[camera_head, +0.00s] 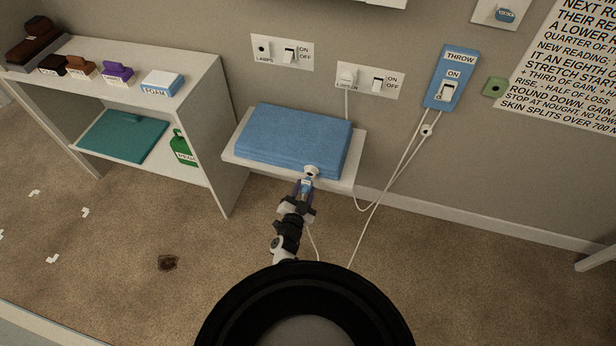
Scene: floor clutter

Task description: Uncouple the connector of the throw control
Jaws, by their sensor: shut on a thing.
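The throw control (452,78) is a blue wall panel marked THROW and ON, with a white rocker switch. White cords hang from it toward the floor. The throw (293,137) is a folded blue blanket on a small white wall shelf. A round white socket (311,172) with a dark centre sits at the throw's front edge. My gripper (305,190) is just below the socket, shut on a small blue-and-white connector (307,183). The fingers partly hide the connector. I cannot tell whether it still touches the socket.
The small white shelf (231,157) juts from the wall under the outlets (370,80). A white bookcase (215,100) with labelled blocks and a green bottle (183,148) stands at left. A round white piece (426,131) sits on the control cords. Carpet at right is mostly clear.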

